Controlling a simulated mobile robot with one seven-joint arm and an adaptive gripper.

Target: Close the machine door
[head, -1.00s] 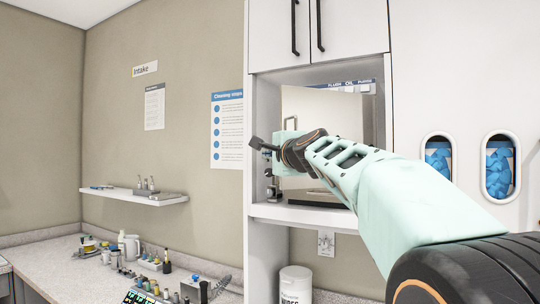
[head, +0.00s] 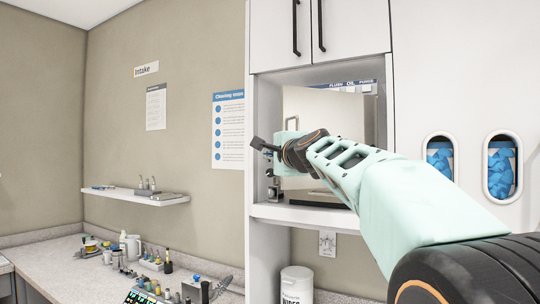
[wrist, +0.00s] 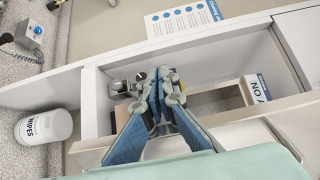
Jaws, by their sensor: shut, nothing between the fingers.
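The machine stands in the wall niche, with a labelled strip (head: 345,86) along its top. My gripper (head: 257,143) is at the niche's left side, in front of the door's handle side, pointing left. In the wrist view my gripper (wrist: 158,73) has its blue-padded fingers together at the tips, with nothing between them. Contact with the door cannot be made out.
The niche has a white left wall (head: 262,110) and a shelf edge (head: 300,215) below. Closed cabinet doors (head: 345,25) hang above. A wipes tub (head: 296,285) stands under the niche; it also shows in the wrist view (wrist: 45,127). A wall shelf (head: 135,196) and cluttered counter are at left.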

